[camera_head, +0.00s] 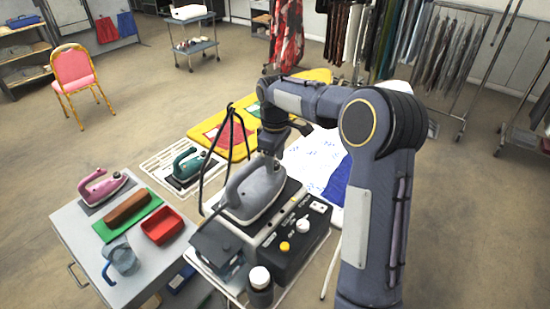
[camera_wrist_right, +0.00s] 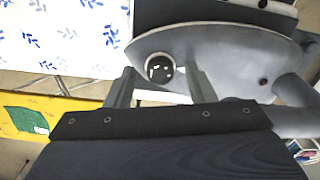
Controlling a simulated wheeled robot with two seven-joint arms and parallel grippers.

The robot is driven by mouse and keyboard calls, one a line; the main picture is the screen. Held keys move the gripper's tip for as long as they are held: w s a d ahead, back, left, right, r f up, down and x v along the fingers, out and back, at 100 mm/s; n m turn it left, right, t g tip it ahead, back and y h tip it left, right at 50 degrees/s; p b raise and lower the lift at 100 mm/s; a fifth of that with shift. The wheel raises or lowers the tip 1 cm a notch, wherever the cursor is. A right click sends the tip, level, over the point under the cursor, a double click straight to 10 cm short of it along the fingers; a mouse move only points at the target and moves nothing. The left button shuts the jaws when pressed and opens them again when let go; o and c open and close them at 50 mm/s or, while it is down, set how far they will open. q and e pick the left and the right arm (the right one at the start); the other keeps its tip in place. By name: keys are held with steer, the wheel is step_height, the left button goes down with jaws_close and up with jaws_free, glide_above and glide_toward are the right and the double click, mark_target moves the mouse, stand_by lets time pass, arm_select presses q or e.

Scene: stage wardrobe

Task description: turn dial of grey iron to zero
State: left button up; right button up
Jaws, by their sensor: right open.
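In the right wrist view the iron's grey body (camera_wrist_right: 225,50) fills the upper right. Its dial (camera_wrist_right: 159,67), a dark round knob with white marks and a pale rim, shows between the two fingers of my right gripper (camera_wrist_right: 158,78). The fingers are apart, one on each side. I cannot tell whether they touch the dial. My left gripper is not in view.
A black control box (camera_head: 290,245) with knobs is in front of the iron. A green iron (camera_head: 188,165) and a pink iron (camera_head: 103,187) stand to the left. A red tray (camera_head: 162,226) is on the grey cabinet. Patterned cloth (camera_head: 312,158) lies behind.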

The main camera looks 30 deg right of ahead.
mark_target(276, 165)
step_height(276, 165, up, 8)
steer(key=shift+f+b, duration=0.1)
steer(key=shift+b, duration=0.4)
steer(key=shift+s, duration=0.1)
steer(key=shift+s, duration=0.35)
steer(key=s+a+m+t+y+b, duration=0.1)
steer(key=s+a+m+t, duration=0.15)
steer(key=s, duration=0.65)
steer(key=s+a+m+t+y+b, duration=0.1)
steer(key=s+a+m+y, duration=0.15)
steer(key=s, duration=0.55)
steer(key=s+a+f+m+t+b, duration=0.1)
steer(key=s+a+f+m+t, duration=0.1)
steer(key=s+a+f, duration=0.4)
steer(key=s+f+m, duration=0.1)
steer(key=s+f, duration=0.2)
steer(key=s, duration=0.2)
steer(key=shift+s+a+f+m, duration=0.2)
steer(key=shift+m, duration=0.2)
